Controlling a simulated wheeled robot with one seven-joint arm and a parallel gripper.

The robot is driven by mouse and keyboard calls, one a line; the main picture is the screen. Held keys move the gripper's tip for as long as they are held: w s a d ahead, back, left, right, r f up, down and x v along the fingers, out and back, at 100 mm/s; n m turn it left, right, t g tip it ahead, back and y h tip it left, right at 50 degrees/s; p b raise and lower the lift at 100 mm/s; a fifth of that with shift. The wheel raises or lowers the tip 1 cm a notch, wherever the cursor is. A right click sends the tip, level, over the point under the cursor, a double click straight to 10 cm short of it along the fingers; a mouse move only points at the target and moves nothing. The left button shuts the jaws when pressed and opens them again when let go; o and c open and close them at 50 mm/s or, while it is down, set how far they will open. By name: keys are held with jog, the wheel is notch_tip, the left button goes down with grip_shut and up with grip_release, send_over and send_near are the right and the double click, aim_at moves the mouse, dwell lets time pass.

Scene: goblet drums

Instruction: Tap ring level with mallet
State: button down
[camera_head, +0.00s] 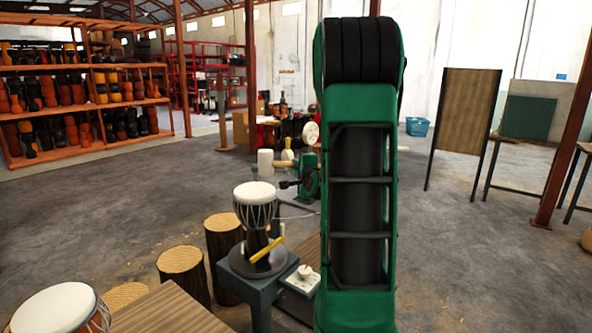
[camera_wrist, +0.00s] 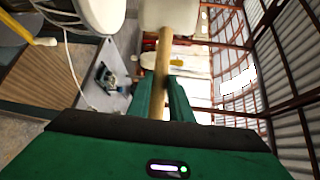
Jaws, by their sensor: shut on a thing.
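The goblet drum (camera_head: 256,213) stands upright on a dark round base on a small grey-green stand, its pale skin facing up. I cannot make out a separate ring at its rim. The mallet has a white head (camera_head: 265,162) and a wooden handle (camera_head: 281,164). My gripper (camera_head: 299,165) is shut on the handle, with the head out to the left, above and just behind the drum's top. In the wrist view the handle (camera_wrist: 163,60) runs between my green fingers (camera_wrist: 160,92) to the white head (camera_wrist: 170,15). A pale rounded surface (camera_wrist: 103,14) beside it is cut off.
A yellow bar (camera_head: 267,244) leans at the drum's foot. Log stumps (camera_head: 183,272) and a second drum (camera_head: 55,308) stand at the left front. A small white-topped piece (camera_head: 302,279) sits right of the stand. Shelves of drums (camera_head: 80,95) line the back left.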

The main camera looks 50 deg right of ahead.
jog(key=shift+r, duration=0.1)
notch_tip(320, 180, up, 4)
jog(key=shift+f, duration=0.1)
dwell(0.5)
dwell(0.3)
